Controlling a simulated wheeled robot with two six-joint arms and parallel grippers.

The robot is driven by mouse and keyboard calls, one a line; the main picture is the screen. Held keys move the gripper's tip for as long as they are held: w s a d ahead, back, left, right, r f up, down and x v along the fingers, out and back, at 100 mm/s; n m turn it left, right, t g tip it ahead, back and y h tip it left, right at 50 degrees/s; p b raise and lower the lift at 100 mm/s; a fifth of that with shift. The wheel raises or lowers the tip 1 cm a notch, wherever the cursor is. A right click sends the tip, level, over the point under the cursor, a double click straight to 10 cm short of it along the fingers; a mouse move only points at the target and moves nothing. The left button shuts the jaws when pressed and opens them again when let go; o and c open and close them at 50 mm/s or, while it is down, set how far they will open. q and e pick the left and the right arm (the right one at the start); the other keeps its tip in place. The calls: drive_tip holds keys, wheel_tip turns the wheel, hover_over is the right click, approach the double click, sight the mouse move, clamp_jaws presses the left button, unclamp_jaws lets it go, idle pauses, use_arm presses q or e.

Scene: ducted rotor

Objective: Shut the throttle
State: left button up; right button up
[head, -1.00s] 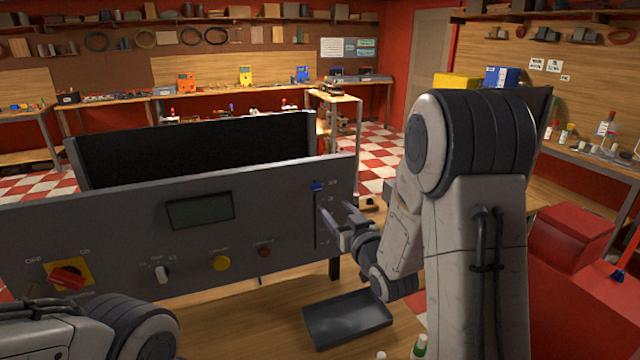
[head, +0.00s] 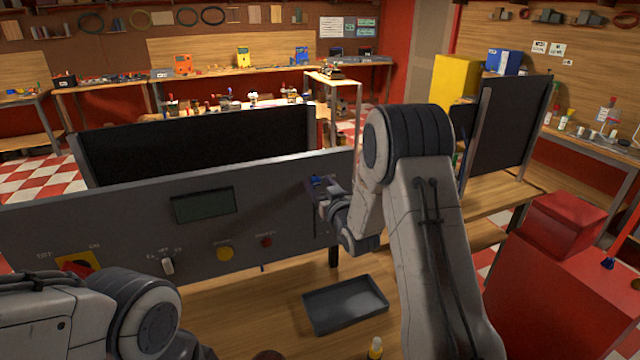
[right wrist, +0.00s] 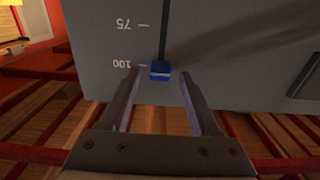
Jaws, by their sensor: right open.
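The throttle is a blue slider knob (head: 317,180) in an upright slot at the right end of the grey control panel (head: 110,225). In the right wrist view, which shows the panel upside down, the blue knob (right wrist: 160,71) sits at the 100 mark, the slot's end, with 75 further along. My right gripper (head: 320,193) is at the panel by the knob. In the right wrist view its open fingers (right wrist: 157,78) lie either side of the knob, near their tips; contact cannot be told. My left gripper is out of view.
The panel also carries a display (head: 204,205), a yellow button (head: 225,254), a red button (head: 266,242) and a small white selector (head: 168,266). A dark tray (head: 345,306) lies on the wooden bench below. A red cabinet (head: 545,285) stands at the right.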

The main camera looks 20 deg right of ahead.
clamp_jaws()
idle(1.3)
